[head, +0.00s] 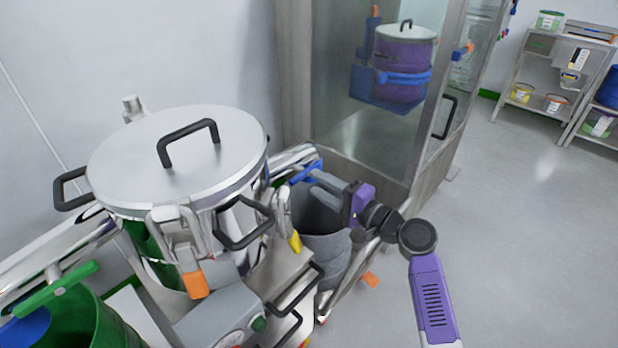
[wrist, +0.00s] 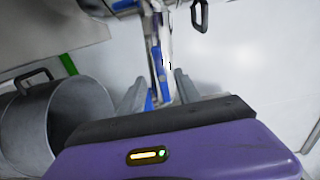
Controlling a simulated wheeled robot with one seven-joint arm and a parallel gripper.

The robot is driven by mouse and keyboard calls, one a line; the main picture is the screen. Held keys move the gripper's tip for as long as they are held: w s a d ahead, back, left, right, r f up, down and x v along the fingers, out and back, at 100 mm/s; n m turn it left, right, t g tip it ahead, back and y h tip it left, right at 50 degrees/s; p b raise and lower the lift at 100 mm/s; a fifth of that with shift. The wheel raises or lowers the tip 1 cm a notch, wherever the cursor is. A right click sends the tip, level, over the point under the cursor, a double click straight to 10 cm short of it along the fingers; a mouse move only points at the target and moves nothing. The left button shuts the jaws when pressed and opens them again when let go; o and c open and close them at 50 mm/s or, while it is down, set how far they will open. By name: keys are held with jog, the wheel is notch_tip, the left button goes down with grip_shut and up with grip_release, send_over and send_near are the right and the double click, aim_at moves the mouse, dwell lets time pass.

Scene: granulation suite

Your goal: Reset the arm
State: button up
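My gripper (head: 318,177) is at the end of my purple arm, beside the large lidded steel pot and above a grey bin. Its fingers point left toward a blue clamp-like piece (head: 304,172) on a shiny metal rail. In the wrist view my gripper (wrist: 159,88) has its two grey fingers spread apart. A blue and silver bar (wrist: 158,52) shows in the gap between them. It looks to lie beyond the fingers, and I see no clear contact. The fingertips are small and partly hidden in the head view.
The steel pot (head: 180,160) with a black-handled lid stands left. The grey bin (head: 322,240) is below my gripper. Open floor (head: 530,230) lies right, before shelves (head: 545,75).

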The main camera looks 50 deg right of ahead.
jog(key=shift+s, duration=0.9)
jog(key=s+d+n+h, duration=0.1)
jog(key=s+d+h, duration=0.1)
jog(key=d+h, duration=0.25)
jog(key=s+a+f+n+g+h, duration=0.2)
jog(key=s+a+f+n+h, duration=0.15)
jog(key=s+a, duration=0.3)
jog(key=s+a+n+g+y, duration=0.1)
jog(key=s+a+n+y, duration=0.6)
jog(key=s+a+n, duration=1.1)
jog(key=s+a+r+m+p, duration=0.2)
jog(key=r+p, duration=0.5)
jog(key=r, duration=0.1)
jog(key=s+a+r+m+p, duration=0.2)
jog(key=s+r+m+p, duration=0.1)
jog(key=r+p, duration=0.5)
jog(key=shift+s, duration=0.25)
